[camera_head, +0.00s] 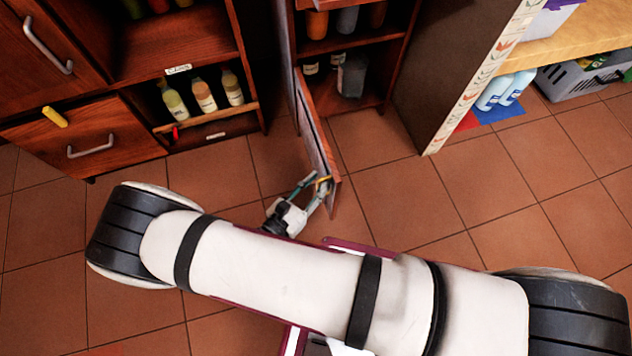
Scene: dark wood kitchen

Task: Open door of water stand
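The water stand (362,22) is the dark wood cabinet at the top middle. Its lower door (318,145) is swung out toward me and seen nearly edge-on, so the interior shows. A small yellow handle (323,180) is near the door's free end. My gripper (321,181) is at this handle, with its two fingers on either side of it. The fingers look spread, but the view is too small to tell whether they grip the handle. The door's hinge line is partly hidden.
A grey crate (585,78) and blue-white bottles (506,91) are at the right. Tiled floor (385,195) is clear around the door.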

